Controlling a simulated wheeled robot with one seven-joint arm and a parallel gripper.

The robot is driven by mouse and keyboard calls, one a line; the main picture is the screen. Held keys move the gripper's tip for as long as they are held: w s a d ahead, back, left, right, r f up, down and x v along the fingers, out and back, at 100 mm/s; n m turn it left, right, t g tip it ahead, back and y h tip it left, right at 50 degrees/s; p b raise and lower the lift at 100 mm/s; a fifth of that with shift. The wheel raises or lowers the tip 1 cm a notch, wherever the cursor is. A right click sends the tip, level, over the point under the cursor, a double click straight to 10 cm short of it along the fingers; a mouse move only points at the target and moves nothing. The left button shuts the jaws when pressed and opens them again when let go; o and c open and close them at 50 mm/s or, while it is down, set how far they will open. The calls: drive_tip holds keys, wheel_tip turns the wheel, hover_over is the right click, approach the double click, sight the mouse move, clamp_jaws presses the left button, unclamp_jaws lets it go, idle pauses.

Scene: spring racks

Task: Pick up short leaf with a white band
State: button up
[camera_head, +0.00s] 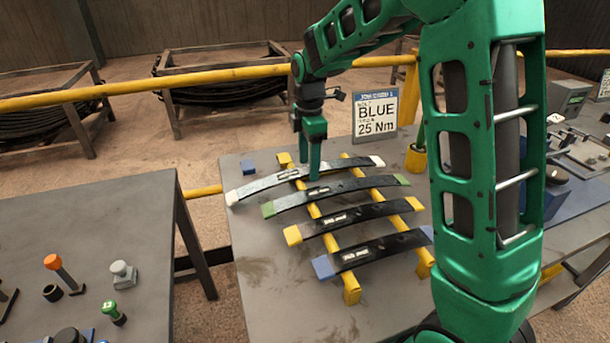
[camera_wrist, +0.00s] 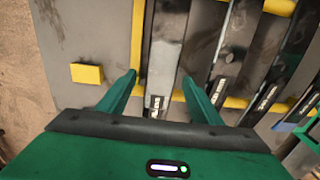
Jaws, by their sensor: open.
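A dark, slightly arched leaf with white end bands (camera_head: 262,185) lies farthest back in a row of leaves on yellow rails in the head view. Its left end is white, and its right end shows pale. In the wrist view a grey leaf (camera_wrist: 167,55) runs lengthwise between the fingers. My gripper (camera_head: 314,174) is open, pointing down at the middle of the white-banded leaf. It also shows in the wrist view (camera_wrist: 161,78), one finger on each side of the leaf. I cannot tell whether the fingers touch it.
Leaves with green (camera_head: 268,209), yellow (camera_head: 292,235) and blue ends (camera_head: 323,267) lie nearer, close alongside. A sign (camera_head: 376,105) and yellow railing (camera_head: 140,86) stand beyond. The grey table's (camera_head: 270,300) front left is clear.

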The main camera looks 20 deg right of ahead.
drive_tip(key=shift+f, duration=1.35)
drive_tip(key=shift+c, duration=0.6)
drive_tip(key=c, duration=1)
drive_tip(key=shift+c, duration=0.6)
drive_tip(key=shift+w+r, duration=0.1)
